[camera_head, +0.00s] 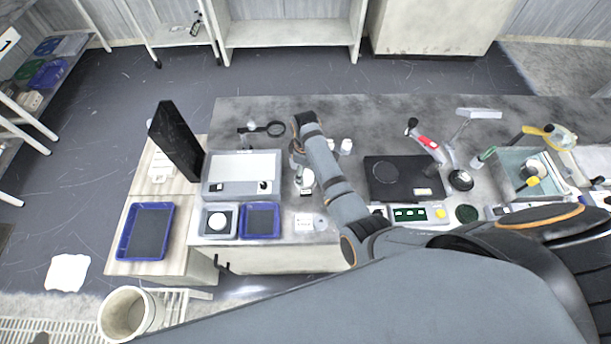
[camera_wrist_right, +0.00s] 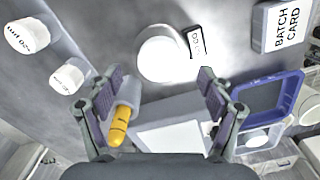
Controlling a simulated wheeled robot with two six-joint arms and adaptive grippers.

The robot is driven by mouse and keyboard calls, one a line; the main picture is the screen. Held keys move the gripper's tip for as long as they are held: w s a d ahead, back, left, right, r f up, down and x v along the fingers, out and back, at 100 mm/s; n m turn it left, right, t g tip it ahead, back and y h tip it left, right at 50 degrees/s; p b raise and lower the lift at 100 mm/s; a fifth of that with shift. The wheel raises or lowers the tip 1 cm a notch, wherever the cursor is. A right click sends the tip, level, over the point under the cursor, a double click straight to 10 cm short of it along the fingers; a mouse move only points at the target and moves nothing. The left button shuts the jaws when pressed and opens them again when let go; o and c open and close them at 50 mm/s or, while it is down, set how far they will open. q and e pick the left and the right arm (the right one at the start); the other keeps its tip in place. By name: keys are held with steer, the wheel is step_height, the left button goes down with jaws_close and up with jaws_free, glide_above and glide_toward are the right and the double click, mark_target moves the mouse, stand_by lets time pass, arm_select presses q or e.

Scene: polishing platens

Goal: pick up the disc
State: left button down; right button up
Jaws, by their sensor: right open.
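A round, very bright white piece (camera_wrist_right: 160,57), which looks like the disc, lies flat on the grey bench beside a small dark-edged label (camera_wrist_right: 196,42). In the head view a pale round piece (camera_head: 305,178) shows just below my right gripper (camera_head: 297,155). In the right wrist view my right gripper (camera_wrist_right: 160,78) is open and empty, its two fingers apart, with the white piece beyond and between the tips. The glare hides the surface and thickness of the piece. My left gripper is not in view.
Two white labelled pots (camera_wrist_right: 32,37) stand left in the wrist view. An orange-tipped cylinder (camera_wrist_right: 121,118) shows close to the left finger. A batch card (camera_wrist_right: 281,27) and a blue tray (camera_wrist_right: 240,97) are at right. A black panel (camera_head: 175,140) stands upright at the bench's left.

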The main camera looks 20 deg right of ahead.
mark_target(306, 177)
step_height(306, 177, down, 2)
steer(key=shift+s+f, duration=0.15)
steer(key=shift+f, duration=0.25)
steer(key=shift+r, duration=0.1)
steer(key=c, duration=1.3)
steer(key=shift+r, duration=0.1)
